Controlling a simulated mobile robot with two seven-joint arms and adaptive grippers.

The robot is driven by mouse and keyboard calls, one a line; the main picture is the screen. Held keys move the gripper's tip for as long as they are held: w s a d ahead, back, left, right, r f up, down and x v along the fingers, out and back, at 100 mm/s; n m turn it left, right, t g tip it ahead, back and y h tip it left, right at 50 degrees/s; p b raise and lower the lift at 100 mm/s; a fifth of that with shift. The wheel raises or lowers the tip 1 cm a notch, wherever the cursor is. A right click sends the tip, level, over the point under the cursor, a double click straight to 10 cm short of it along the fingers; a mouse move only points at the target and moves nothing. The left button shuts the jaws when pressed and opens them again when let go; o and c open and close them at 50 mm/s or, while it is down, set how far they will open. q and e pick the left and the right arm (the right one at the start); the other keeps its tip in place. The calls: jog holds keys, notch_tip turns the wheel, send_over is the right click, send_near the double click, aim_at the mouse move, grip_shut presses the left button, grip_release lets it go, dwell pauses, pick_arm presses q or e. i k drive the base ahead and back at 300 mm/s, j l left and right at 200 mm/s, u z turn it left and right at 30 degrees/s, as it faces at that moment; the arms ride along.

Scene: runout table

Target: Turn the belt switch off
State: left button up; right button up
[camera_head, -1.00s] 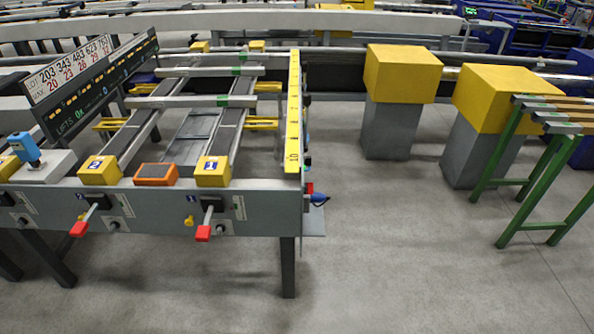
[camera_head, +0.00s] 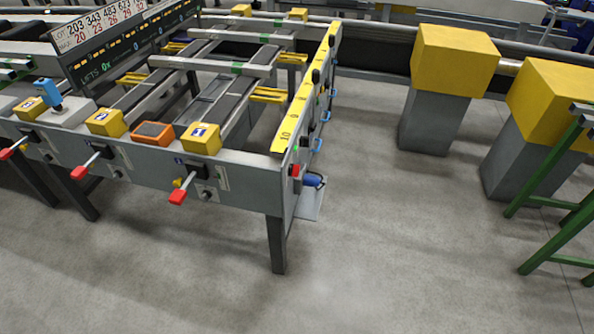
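The runout table (camera_head: 245,190) stands at the left and centre. Its front panel carries levers with red grips: one under the yellow block marked 1 (camera_head: 178,197), one under block 2 (camera_head: 79,172), one at the left edge (camera_head: 8,152). Small dark knobs sit beside them. The table's right end face has a black knob (camera_head: 303,141), a red button (camera_head: 295,170), a small green light and several blue handles. I cannot tell which of these is the belt switch, and no label for it is readable. Neither of my grippers is in view.
Two grey pillars with yellow tops (camera_head: 455,62) (camera_head: 555,100) stand at the right. A green-legged stand (camera_head: 560,170) is at the right edge. A blue cylindrical part (camera_head: 313,181) sticks out low from the table's end. The floor (camera_head: 400,250) in front and right is clear.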

aim_at(295, 170)
jog(key=u, duration=0.25)
jog(key=i+l+u, duration=0.15)
jog(key=u, duration=0.3)
jog(key=i+l+u, duration=0.1)
jog(key=l+u, duration=0.6)
jog(key=u, duration=0.2)
jog(key=l+u, duration=0.4)
jog(key=i+j, duration=0.05)
